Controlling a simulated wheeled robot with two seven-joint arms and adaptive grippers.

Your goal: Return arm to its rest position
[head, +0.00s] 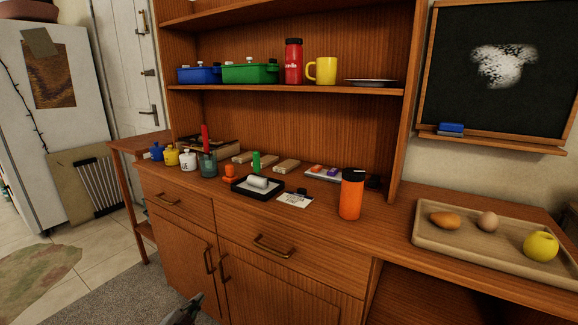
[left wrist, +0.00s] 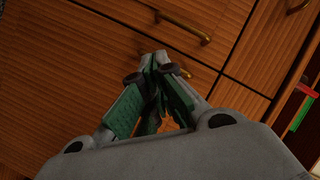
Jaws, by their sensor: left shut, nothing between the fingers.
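My left gripper (head: 184,311) shows at the bottom edge of the head view, low in front of the wooden cabinet (head: 185,245). In the left wrist view the left gripper (left wrist: 158,62) has its green-padded fingers together at the tips, with nothing between them. Behind the fingers in that view are the cabinet's wooden fronts and a brass handle (left wrist: 183,25). Most of the left arm is hidden below the head view. My right gripper is not in either view.
The counter holds an orange bottle (head: 351,195), a black tray (head: 277,193), small pots and a teal cup (head: 208,165). A wooden tray (head: 480,254) with a yellow apple (head: 540,246) stands at right. Shelves rise behind. Rug and floor (head: 100,285) at lower left are clear.

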